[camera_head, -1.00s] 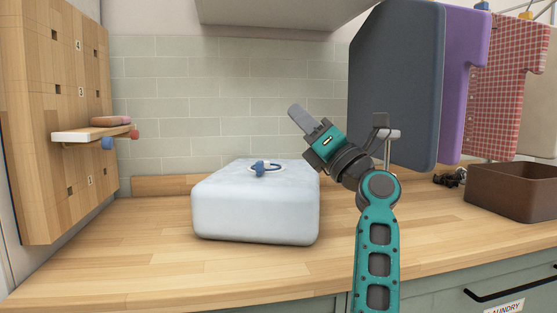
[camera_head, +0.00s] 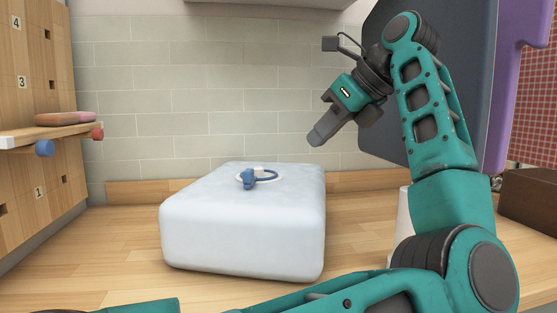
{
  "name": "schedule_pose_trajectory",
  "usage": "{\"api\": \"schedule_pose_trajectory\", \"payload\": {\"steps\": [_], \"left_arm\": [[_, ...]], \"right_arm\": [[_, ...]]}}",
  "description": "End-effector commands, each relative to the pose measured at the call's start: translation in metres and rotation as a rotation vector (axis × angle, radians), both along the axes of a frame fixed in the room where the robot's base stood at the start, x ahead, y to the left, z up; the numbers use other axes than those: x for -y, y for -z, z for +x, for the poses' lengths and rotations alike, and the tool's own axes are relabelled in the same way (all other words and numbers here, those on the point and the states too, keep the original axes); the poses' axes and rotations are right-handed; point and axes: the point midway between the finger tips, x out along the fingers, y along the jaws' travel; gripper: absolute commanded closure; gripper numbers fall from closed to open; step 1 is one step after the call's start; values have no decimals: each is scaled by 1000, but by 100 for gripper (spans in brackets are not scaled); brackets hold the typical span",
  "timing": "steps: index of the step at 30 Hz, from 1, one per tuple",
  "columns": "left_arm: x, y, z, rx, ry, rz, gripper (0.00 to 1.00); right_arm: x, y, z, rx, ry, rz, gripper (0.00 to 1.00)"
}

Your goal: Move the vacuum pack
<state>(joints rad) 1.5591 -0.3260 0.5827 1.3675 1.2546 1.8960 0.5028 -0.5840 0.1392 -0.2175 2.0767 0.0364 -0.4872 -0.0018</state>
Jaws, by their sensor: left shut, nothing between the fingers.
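The vacuum pack (camera_head: 240,235) is a pale, puffy block with rounded edges, lying flat on the wooden counter. A blue valve cap (camera_head: 249,179) on a loop sits on its top. My left gripper (camera_head: 315,138) is shut and empty. It shows above and to the right of the pack's far right corner, pointing down and left, apart from the pack. My left arm runs along the bottom and up the right side, covering some of the counter. My right gripper is out of view.
A wooden pegboard (camera_head: 30,110) with a small shelf (camera_head: 45,137) stands at left. Dark and purple hanging boards (camera_head: 525,70) are behind my arm at right. A brown box (camera_head: 528,205) sits far right. A white object (camera_head: 403,225) is partly hidden by my arm. Counter left of the pack is clear.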

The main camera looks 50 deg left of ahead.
Motion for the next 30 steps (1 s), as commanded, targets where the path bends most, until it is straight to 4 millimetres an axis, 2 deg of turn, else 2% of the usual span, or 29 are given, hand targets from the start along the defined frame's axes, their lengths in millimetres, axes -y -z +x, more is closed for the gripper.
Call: {"api": "schedule_pose_trajectory", "payload": {"steps": [4,8,19,24,30], "left_arm": [[-3,5,-1,1,0,-5,100],[-15,19,-4,1,-3,-5,100],[-69,74,-15,0,-4,-3,100],[-95,72,-21,2,-3,-2,100],[-107,71,-23,1,-1,-2,100]], "right_arm": [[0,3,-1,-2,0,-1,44],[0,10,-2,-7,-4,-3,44],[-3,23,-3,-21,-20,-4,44],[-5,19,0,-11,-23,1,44],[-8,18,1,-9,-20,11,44]]}}
